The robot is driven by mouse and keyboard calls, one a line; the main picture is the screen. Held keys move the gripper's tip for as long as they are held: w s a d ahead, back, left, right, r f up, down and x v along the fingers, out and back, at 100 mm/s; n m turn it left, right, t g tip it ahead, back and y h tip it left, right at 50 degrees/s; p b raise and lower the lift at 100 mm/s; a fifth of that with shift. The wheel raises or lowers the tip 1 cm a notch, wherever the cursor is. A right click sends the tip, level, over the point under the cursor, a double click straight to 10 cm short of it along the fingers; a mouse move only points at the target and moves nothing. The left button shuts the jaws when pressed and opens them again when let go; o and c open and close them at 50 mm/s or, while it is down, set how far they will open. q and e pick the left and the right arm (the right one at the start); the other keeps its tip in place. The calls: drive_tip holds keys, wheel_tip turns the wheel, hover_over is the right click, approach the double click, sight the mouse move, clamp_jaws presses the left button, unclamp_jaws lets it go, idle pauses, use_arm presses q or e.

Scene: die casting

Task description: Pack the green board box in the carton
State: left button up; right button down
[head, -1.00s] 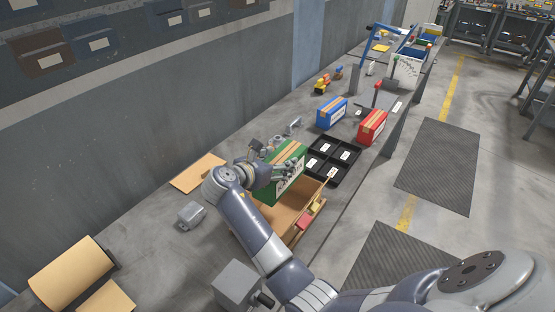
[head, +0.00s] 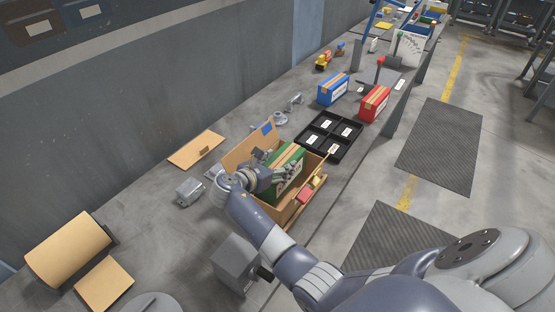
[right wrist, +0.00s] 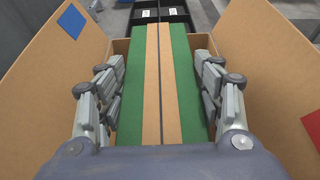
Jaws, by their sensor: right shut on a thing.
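The green board box (head: 287,161) with tan stripes on top is inside the open carton (head: 237,149), its upper part showing above the carton's near wall. My right gripper (head: 279,176) is shut on the box from both sides. In the right wrist view the box (right wrist: 188,80) stands between the fingers of the gripper (right wrist: 161,90), with the carton's flaps (right wrist: 262,55) spread to left and right. How far the box's bottom is from the carton floor is hidden. My left gripper is not in view.
A black divided tray (head: 324,137) lies just beyond the carton. A blue box (head: 332,90) and a red box (head: 374,103) stand behind it. A tan sheet (head: 195,150) and a grey block (head: 189,191) lie to the left. A paper roll (head: 68,250) is at lower left.

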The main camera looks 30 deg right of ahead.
drive_tip(key=shift+w+f, duration=0.1)
drive_tip(key=shift+f, duration=0.15)
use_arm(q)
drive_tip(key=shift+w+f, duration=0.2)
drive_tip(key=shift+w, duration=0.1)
use_arm(e)
drive_tip(key=shift+c, duration=1.9)
unclamp_jaws()
